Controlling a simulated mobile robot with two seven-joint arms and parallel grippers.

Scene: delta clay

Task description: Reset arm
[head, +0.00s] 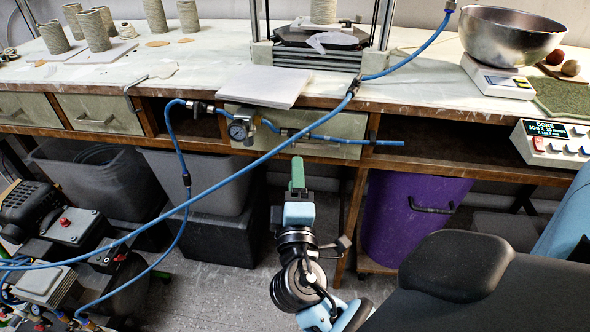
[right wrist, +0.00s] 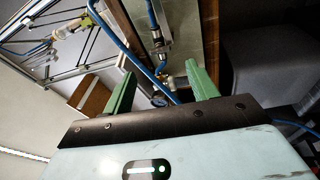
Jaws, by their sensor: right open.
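My right arm reaches up from the lower middle of the head view. Its right gripper (head: 298,172) points toward the workbench front, and its green fingers overlap in that view. In the right wrist view the right gripper (right wrist: 160,70) has its two green fingers spread apart with nothing held between them. Behind the gap, a pressure gauge and blue hose show in the background. The gripper appears in front of the bench and below its drawer level; the exact distance is unclear. My left gripper is not in view.
The workbench (head: 190,75) spans the back. A blue hose (head: 250,165) crosses diagonally, close to the gripper in the picture. A pressure gauge (head: 240,128) is at the bench front. A purple bin (head: 405,215) and grey bins (head: 205,180) stand underneath. A compressor (head: 70,225) sits left.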

